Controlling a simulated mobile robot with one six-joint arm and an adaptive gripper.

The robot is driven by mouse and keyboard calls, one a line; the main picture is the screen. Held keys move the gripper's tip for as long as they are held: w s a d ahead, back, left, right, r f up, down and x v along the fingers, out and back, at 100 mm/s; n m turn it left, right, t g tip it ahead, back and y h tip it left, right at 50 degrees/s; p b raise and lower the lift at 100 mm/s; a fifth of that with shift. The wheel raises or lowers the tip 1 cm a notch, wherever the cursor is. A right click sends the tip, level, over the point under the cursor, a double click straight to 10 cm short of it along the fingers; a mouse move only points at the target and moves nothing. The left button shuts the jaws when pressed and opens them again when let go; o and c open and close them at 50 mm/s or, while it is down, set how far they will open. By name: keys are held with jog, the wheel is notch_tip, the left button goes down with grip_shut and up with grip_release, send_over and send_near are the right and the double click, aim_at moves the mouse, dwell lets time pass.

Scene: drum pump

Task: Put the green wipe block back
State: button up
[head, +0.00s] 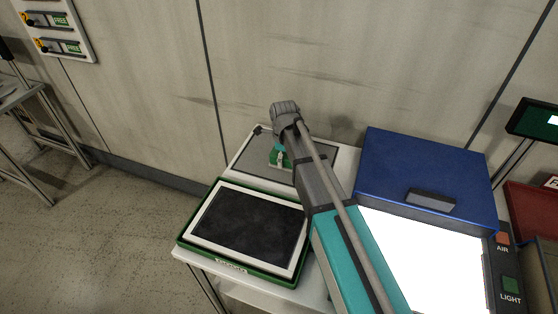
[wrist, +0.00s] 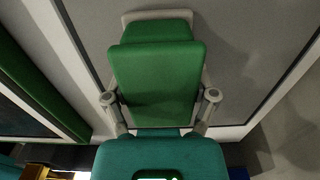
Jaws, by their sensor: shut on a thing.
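The green wipe block (wrist: 155,78) fills the middle of the wrist view, between the two fingers of my gripper (wrist: 160,104). My gripper is shut on it. A pale strip shows along its far edge. In the head view, my gripper (head: 281,158) is largely hidden by my arm, with a bit of green there. It is over the grey panel with a white rim (head: 240,158) at the back of the table. The grey panel (wrist: 245,60) lies behind the block in the wrist view; I cannot tell whether the block touches it.
A dark pad in a white and green frame (head: 184,241) lies in front of the panel. To the right stand a blue box (head: 425,165) and a bright light panel (head: 425,255) with AIR and LIGHT buttons. The wall (head: 330,60) is close behind.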

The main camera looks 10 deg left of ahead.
jog(key=shift+f, duration=0.15)
jog(key=o, duration=1.1)
notch_tip(320, 180, up, 12)
jog(key=p, duration=1.2)
dwell(0.6)
